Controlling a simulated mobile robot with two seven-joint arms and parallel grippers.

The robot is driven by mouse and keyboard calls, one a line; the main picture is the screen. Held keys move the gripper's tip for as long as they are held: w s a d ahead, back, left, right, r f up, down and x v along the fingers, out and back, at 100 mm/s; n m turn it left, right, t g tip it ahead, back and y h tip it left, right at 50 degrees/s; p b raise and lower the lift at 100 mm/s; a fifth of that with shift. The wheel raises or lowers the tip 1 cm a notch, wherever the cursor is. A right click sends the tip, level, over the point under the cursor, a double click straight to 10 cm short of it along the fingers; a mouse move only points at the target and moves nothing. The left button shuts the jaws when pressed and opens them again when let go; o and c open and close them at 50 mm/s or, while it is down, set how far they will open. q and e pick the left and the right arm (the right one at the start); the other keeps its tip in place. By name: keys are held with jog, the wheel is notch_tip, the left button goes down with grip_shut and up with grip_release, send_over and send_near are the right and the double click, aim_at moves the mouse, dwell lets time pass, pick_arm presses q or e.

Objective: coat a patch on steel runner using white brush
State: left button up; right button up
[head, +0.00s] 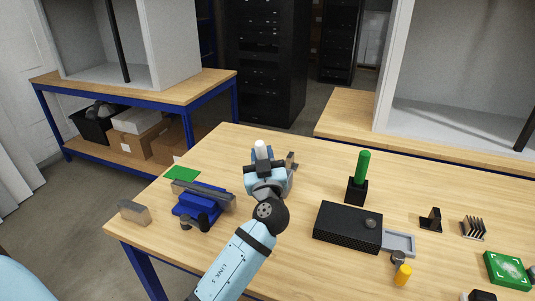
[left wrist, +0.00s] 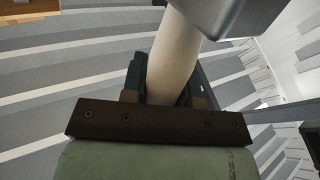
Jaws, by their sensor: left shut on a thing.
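My left gripper (head: 263,168) is over the middle of the wooden table, shut on a white handle (head: 261,149), which I take to be the white brush. The white handle (left wrist: 174,70) also shows between the fingers in the left wrist view, tilted, with a grey block at its upper end. The bristles cannot be made out. A long grey bar, apparently the steel runner (head: 222,201), lies along a blue vise (head: 197,205), left of my gripper and apart from it. My right gripper is not in view.
A green sheet (head: 182,173) lies behind the vise and a metal block (head: 134,212) to its left. A black perforated box (head: 345,228), a green-handled tool (head: 362,168) in a black holder, a grey tray (head: 400,242) and a yellow-capped item (head: 403,275) stand right of my arm.

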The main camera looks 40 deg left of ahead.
pick_arm(q)
jog(key=shift+s+f, duration=0.25)
jog(key=shift+f, duration=0.05)
notch_tip(320, 180, down, 3)
jog(key=shift+f+b, duration=0.2)
jog(key=shift+b, duration=0.25)
jog(key=shift+f, duration=1.1)
jog(key=shift+f+b, duration=0.55)
jog(key=shift+b, duration=0.4)
dwell(0.4)
jog(key=shift+f+b, duration=0.2)
jog(key=shift+b, duration=0.5)
dwell(1.7)
dwell(0.5)
